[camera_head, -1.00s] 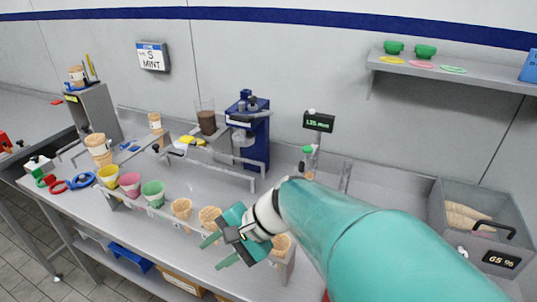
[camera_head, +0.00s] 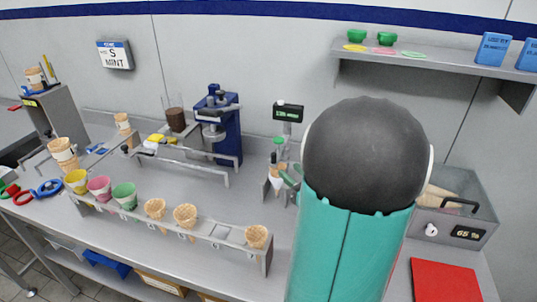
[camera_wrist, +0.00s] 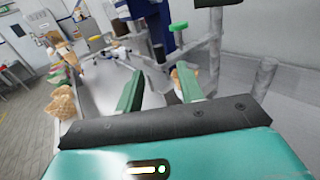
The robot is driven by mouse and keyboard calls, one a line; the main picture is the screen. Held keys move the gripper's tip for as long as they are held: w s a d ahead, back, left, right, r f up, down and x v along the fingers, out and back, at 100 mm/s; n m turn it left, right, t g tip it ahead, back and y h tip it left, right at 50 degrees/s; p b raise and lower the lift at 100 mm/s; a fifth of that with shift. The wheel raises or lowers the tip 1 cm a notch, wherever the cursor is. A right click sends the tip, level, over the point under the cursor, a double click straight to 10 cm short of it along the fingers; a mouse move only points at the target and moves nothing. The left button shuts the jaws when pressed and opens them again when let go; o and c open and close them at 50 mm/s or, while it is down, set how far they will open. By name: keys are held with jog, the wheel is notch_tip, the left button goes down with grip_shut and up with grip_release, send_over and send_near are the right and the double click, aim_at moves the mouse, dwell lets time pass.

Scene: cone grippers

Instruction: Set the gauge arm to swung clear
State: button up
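The gauge stand has a dark display (camera_head: 288,112) on a post, with a green knob (camera_head: 279,142) on its arm below. In the wrist view the green knob (camera_wrist: 179,28) sits on a grey bar above and beyond my fingers. A cone (camera_head: 276,174) stands under the knob; part of it shows in the wrist view (camera_wrist: 187,77) behind the right finger. My gripper (camera_head: 291,175) is beside the cone in the head view, mostly hidden by my arm. In the wrist view my gripper (camera_wrist: 159,72) is open, with nothing held between its fingers. I cannot tell whether it touches the gauge.
A rack (camera_head: 205,228) with several cones and coloured cups runs along the counter front. A blue press (camera_head: 222,125) stands behind a rail to the left. A grey bin (camera_head: 475,207) is at right. Upright posts (camera_wrist: 263,77) stand right of my gripper in the wrist view.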

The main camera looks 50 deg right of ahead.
aim_at(275, 159)
jog(key=w, duration=0.3)
jog(key=w+d, duration=0.1)
jog(key=w, duration=0.3)
jog(key=w+d, duration=0.1)
jog(key=w, duration=0.3)
jog(key=shift+s, duration=0.1)
grip_shut()
